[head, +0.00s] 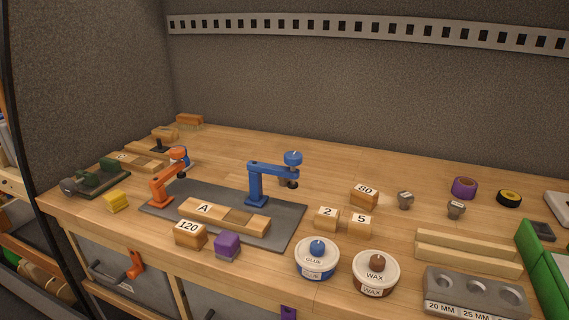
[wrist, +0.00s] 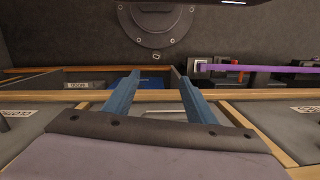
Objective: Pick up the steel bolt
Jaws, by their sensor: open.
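Two small grey metal pieces with wide heads stand on the bench's right half in the head view: a left one (head: 405,200) and a right one (head: 456,209). They look like bolts or plugs with small marks, too small to read, and I cannot tell which is the steel bolt. My gripper (wrist: 156,74) shows in the wrist view, with two blue fingers apart and nothing between them. It is not in the head view. No bolt is clear in the wrist view.
A grey holed block (head: 475,292) marked 20 MM and 25 MM sits at the front right. Glue (head: 317,260) and wax (head: 375,273) tubs, an 80 block (head: 364,195) and purple tape (head: 464,187) surround the metal pieces. Blue (head: 257,185) and orange (head: 160,188) clamps stand left.

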